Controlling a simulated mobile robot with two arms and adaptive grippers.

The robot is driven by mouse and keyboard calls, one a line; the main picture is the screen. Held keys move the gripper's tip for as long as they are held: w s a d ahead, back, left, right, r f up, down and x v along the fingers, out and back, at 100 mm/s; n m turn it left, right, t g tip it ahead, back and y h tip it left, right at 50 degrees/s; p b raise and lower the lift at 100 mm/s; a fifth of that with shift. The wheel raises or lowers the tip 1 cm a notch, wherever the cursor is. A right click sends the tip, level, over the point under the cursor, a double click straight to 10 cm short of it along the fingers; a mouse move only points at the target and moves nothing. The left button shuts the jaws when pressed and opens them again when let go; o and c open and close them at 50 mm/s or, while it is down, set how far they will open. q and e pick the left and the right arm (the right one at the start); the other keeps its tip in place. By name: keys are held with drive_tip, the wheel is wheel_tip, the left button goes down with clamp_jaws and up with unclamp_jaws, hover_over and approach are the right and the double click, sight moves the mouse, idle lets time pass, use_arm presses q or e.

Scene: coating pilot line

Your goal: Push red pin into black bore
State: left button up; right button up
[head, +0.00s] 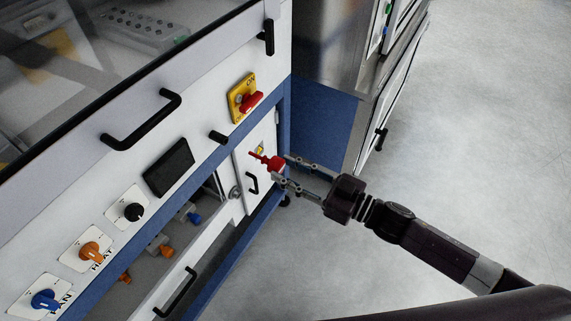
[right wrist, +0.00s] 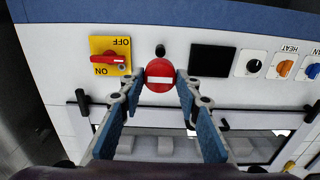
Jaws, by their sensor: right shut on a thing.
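The red pin (head: 275,163) is held at the fingertips of my right gripper (head: 280,170), its thin red shank pointing left toward the white panel. In the right wrist view its round red head with a white bar (right wrist: 159,77) sits between the blue-padded fingers (right wrist: 160,84). The black bore (head: 218,137) is a short black round piece on the white panel, below the yellow switch plate. In the head view the pin is right of and below the bore, apart from it. In the right wrist view the bore (right wrist: 160,50) shows just above the pin head. My left gripper is out of view.
A yellow ON/OFF plate with a red handle (head: 245,99) and a dark display (head: 169,167) flank the bore. Knobs and black handles (head: 141,119) stick out from the panel. Open grey floor (head: 470,140) lies to the right.

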sight(250, 153)
drive_tip(key=shift+r+p, duration=0.2)
drive_tip(key=shift+p, duration=0.1)
drive_tip(key=shift+w+a+f, duration=0.1)
drive_tip(key=shift+a, duration=0.15)
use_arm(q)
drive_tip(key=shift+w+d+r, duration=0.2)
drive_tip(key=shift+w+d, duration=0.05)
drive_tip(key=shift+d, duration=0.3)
use_arm(e)
drive_tip(key=shift+x, duration=2.7)
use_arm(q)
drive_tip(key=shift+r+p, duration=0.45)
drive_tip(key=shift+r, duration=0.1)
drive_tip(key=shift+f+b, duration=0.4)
use_arm(e)
drive_tip(key=shift+x, duration=2.7)
drive_tip(key=o, duration=1.3)
drive_tip(key=shift+o, duration=0.2)
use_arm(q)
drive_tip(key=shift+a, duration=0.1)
